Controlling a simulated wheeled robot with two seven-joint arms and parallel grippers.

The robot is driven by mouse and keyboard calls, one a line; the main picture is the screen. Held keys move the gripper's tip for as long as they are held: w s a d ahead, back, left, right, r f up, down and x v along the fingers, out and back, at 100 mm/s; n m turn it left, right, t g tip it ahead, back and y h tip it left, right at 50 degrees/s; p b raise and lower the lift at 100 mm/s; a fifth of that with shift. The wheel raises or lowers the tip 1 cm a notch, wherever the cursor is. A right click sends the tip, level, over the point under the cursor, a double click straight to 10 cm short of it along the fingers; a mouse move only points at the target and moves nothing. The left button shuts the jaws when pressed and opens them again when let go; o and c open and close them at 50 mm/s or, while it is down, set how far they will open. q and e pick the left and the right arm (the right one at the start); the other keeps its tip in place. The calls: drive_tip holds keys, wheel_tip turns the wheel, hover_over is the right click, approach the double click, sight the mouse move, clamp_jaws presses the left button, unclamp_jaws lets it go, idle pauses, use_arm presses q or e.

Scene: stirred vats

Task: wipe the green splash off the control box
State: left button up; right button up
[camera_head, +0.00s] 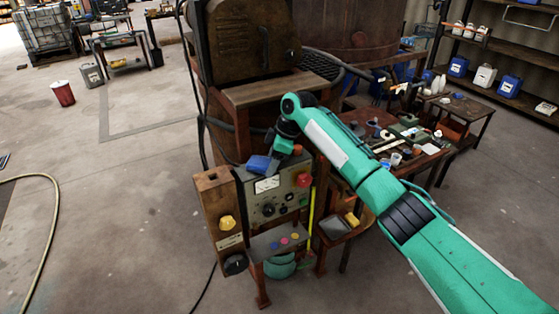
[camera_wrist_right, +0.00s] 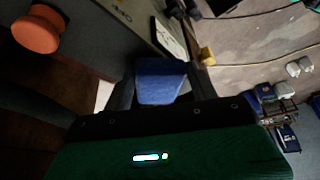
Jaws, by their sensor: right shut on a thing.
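The control box (camera_head: 285,195) is a grey-green panel with a white gauge, knobs and a red button, on a stand in front of the rusty vat. My right gripper (camera_head: 271,160) is at the box's upper left edge, shut on a blue block-like wiper (camera_head: 257,164). In the right wrist view the blue wiper (camera_wrist_right: 160,82) sits between the fingers, with the control box face (camera_wrist_right: 125,22) beyond it. I cannot tell whether the wiper touches the box. I cannot make out a green splash on the visible panel. My left gripper is out of view.
A brown upright box with a yellow knob (camera_head: 227,222) adjoins the control box on the left. An orange button (camera_wrist_right: 36,32) shows close by in the wrist view. A cluttered wooden table (camera_head: 400,150) stands right. The floor at left is mostly open, with a hose (camera_head: 50,225).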

drive_tip(key=shift+o, duration=0.2)
drive_tip(key=shift+s+a+r, duration=0.1)
drive_tip(key=shift+a+r, duration=0.7)
drive_tip(key=shift+a, duration=0.2)
drive_tip(key=r, duration=0.2)
drive_tip(key=a+r, duration=0.1)
drive_tip(key=r, duration=0.2)
drive_tip(key=shift+s+r, duration=0.15)
drive_tip(key=shift+r, duration=0.1)
drive_tip(key=shift+a+r, duration=0.1)
drive_tip(key=shift+a, duration=0.3)
drive_tip(key=shift+c, duration=0.3)
drive_tip(key=shift+a, duration=0.2)
drive_tip(key=shift+w+d+f, duration=0.25)
drive_tip(key=shift+f, duration=0.05)
drive_tip(key=shift+c, duration=0.2)
drive_tip(key=shift+d+r, duration=0.35)
drive_tip(key=shift+d, duration=0.05)
drive_tip(key=shift+r, duration=1.15)
